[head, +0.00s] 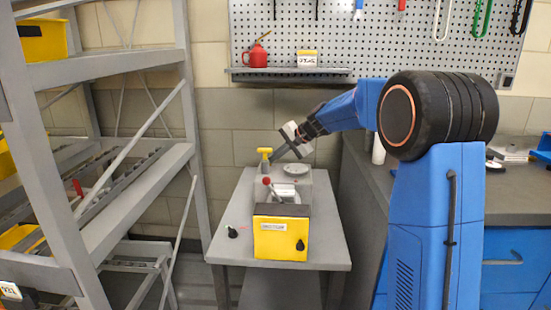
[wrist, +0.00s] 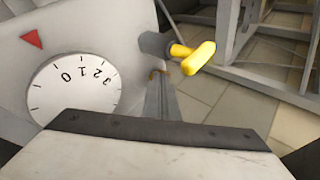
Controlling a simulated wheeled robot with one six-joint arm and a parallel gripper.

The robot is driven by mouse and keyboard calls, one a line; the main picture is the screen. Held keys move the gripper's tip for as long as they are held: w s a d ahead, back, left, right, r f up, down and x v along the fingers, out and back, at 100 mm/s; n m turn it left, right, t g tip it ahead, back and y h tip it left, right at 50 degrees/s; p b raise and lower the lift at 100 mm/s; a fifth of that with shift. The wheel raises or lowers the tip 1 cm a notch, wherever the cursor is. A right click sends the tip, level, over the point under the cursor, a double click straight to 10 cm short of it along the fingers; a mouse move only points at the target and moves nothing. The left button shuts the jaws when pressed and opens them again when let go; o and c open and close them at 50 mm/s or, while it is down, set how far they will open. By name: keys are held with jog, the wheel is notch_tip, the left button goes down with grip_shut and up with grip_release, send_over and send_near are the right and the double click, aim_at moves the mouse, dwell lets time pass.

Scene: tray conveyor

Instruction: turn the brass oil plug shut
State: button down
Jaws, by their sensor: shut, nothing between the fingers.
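The brass oil plug (head: 264,152) shows as a yellow T-shaped handle on a grey stem at the back left of the machine (head: 290,192). In the wrist view the plug (wrist: 199,58) lies beyond my fingertips and a little to the right, its crossbar slanting up to the right. My gripper (head: 275,156) reaches in from the right, close beside the plug. In the wrist view my gripper (wrist: 157,76) is shut and empty, with a visible gap to the yellow crossbar. Whether the fingers touch the grey stem cannot be told.
A white dial (wrist: 75,88) with numbers and a red triangle (wrist: 32,39) is on the machine. A red-knobbed lever (head: 267,181) and a yellow front panel (head: 281,238) are nearer. A grey shelf rack (head: 90,70) stands left, a workbench (head: 450,190) right.

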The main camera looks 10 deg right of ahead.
jog(key=shift+s+a+m+t+h, duration=0.15)
jog(key=shift+a+m+t+h, duration=0.25)
jog(key=shift+m, duration=0.3)
jog(key=shift+a, duration=1.1)
